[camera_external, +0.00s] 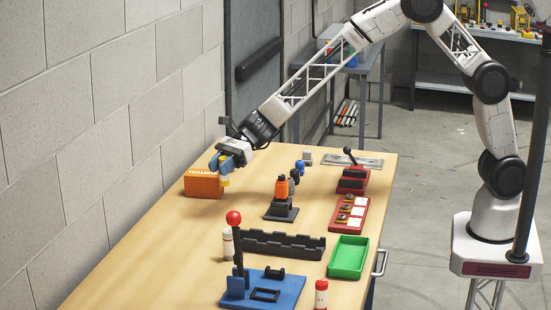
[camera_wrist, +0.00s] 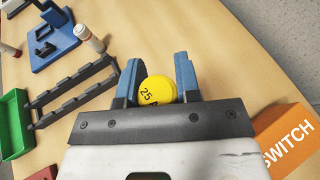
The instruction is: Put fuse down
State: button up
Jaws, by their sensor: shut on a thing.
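A yellow fuse marked 25 (camera_wrist: 158,90) is between the blue fingers of my gripper (camera_wrist: 159,66) in the wrist view. In the external view my gripper (camera_external: 229,162) is shut on it at the far left of the table, and a bit of the yellow fuse (camera_external: 225,182) shows below the fingers. The gap between the fuse and the tabletop is hard to tell. An orange box (camera_external: 203,187) is right beside the fingers; in the wrist view it reads SWITCH (camera_wrist: 288,140).
A black notched rack (camera_external: 280,246), a green tray (camera_external: 348,258) and a blue base with a red-knobbed lever (camera_external: 262,290) stand nearer the front. A white fuse (camera_external: 228,244) and a red-and-white one (camera_external: 321,295) stand upright. Bare table (camera_external: 175,235) lies front of the orange box.

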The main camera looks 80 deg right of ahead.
jog(key=s+a+n+g, duration=0.7)
jog(key=s+a+g, duration=0.1)
jog(key=s+a, duration=1.5)
jog(key=shift+s+a+r+y, duration=0.15)
jog(key=shift+s+a+y, duration=0.15)
jog(key=shift+s+y, duration=0.1)
notch_tip(320, 180, down, 6)
jog(key=shift+f, duration=2)
jog(key=shift+f, duration=0.15)
